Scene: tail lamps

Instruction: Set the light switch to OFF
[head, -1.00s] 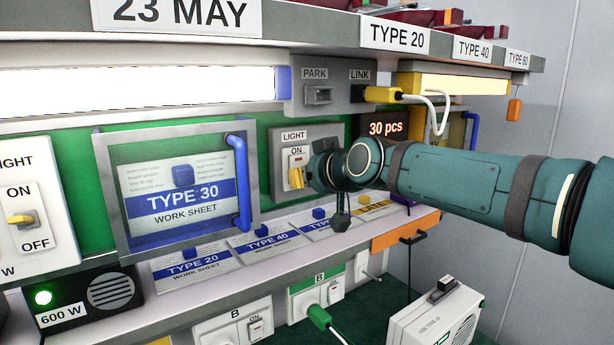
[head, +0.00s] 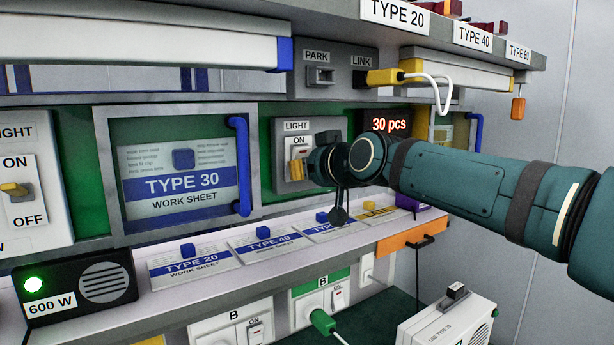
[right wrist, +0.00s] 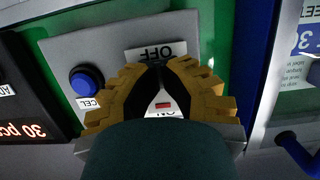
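The light switch (head: 300,147) is on a grey LIGHT panel (head: 282,170), left of the 30 pcs display. My right gripper (head: 297,171), with yellow fingers, is at the switch, and its wrist hides the panel's lower right. In the right wrist view the panel appears upside down, with the OFF label (right wrist: 155,52) above the fingertips. There the right gripper's (right wrist: 161,68) dark fingertips meet over the switch near OFF. A white part of the switch with a red mark (right wrist: 162,105) shows between the fingers. The long lamp (head: 140,48) is unlit. My left gripper is not in view.
A second light panel (head: 28,185) with a yellow-tipped lever is at the far left. A framed door with a blue handle (head: 240,165) stands left of the switch. A blue button (right wrist: 87,82) sits beside the switch. A white cable (head: 437,90) hangs above my right arm.

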